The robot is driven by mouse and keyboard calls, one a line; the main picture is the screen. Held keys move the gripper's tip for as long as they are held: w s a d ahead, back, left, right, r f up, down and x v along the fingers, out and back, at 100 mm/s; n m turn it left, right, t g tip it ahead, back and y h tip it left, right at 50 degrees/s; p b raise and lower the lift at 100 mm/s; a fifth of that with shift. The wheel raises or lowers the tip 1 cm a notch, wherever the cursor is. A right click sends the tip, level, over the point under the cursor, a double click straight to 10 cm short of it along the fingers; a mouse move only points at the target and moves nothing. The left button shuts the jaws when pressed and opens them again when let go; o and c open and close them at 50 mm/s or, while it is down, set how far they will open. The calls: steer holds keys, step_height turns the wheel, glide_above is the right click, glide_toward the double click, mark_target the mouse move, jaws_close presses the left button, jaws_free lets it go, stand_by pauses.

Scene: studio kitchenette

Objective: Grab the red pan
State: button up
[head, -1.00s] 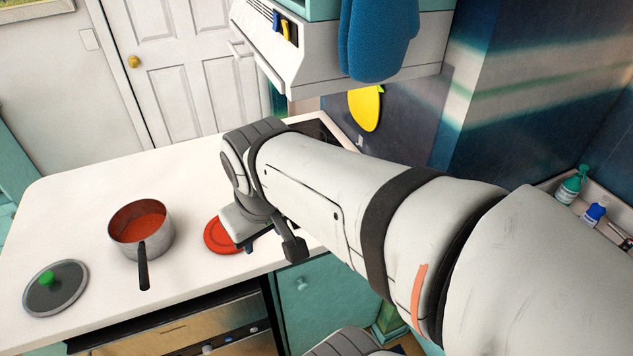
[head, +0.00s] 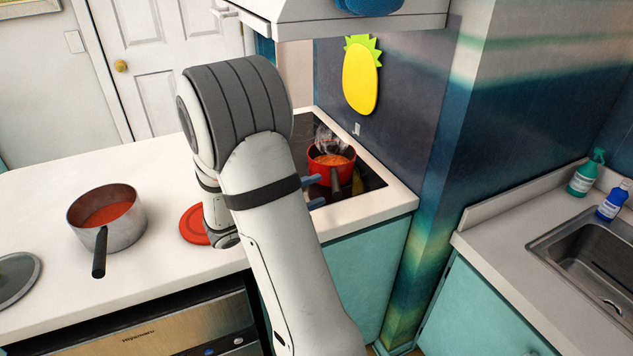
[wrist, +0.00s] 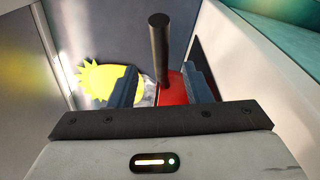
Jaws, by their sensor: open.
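The red pan (head: 322,171) stands on the dark stove at the back right of the counter, with orange food in it and steam above. Its handle points toward the front. In the wrist view the black handle (wrist: 159,48) stands upright in the picture, between the two fingers, and part of the red body (wrist: 174,90) shows behind them. My gripper (head: 315,192) is open, beside the pan's handle at its left front in the head view. In the wrist view my gripper (wrist: 161,68) shows a gap on both sides of the handle. I cannot tell the depth exactly.
A grey pot (head: 125,228) with red contents and a red round disc (head: 192,226) are on the counter at left. A lid (head: 14,279) lies at the left edge. The range hood (head: 350,22) hangs above, and a dark wall (head: 420,95) stands behind the stove.

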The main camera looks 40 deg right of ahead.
mark_target(335, 175)
steer(key=shift+w+f+t, duration=0.4)
steer(key=shift+w+f, duration=0.15)
steer(key=shift+w+d+n+h, duration=0.15)
steer(key=shift+d+n+h, duration=0.05)
steer(key=shift+n+h, duration=0.1)
steer(key=d, duration=0.2)
steer(key=d+p, duration=0.1)
steer(key=d, duration=0.4)
steer(key=shift+d+r+p, duration=0.25)
steer(key=shift+r+p, duration=0.1)
steer(key=shift+r, duration=0.05)
steer(key=shift+c, duration=0.6)
jaws_close()
steer(key=shift+r, duration=0.1)
